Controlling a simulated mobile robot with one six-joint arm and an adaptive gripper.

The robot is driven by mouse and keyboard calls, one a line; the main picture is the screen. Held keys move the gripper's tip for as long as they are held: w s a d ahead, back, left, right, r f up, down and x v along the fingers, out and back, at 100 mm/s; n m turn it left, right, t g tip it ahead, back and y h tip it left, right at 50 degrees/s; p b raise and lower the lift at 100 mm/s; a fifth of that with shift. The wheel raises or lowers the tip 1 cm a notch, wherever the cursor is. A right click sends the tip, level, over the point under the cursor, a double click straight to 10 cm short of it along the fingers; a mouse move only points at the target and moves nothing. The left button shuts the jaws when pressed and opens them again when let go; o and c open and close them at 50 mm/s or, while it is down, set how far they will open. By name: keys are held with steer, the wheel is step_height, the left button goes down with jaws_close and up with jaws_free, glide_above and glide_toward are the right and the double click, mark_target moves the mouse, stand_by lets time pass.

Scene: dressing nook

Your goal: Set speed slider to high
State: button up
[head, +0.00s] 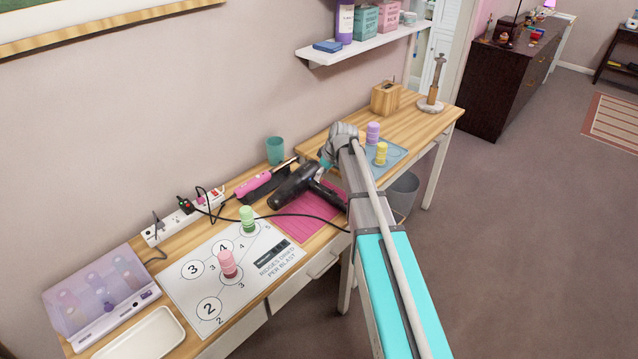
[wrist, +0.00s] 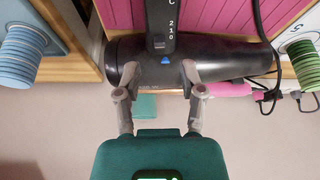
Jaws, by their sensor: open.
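Contact cannot be told. In the head view my wrist mostly hides the gripper.
A pink styling tool (head: 253,184), a teal cup (head: 275,150) and a power strip (head: 180,219) stand behind. A cord crosses the mat. A numbered white board (head: 190,295) holds green and pink rollers. A blue mat (head: 396,157) with rollers lies right of my wrist.

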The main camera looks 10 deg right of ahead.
mark_target(319, 182)
steer(key=shift+b+x, duration=1.05)
steer(key=shift+x, duration=0.4)
jaws_close()
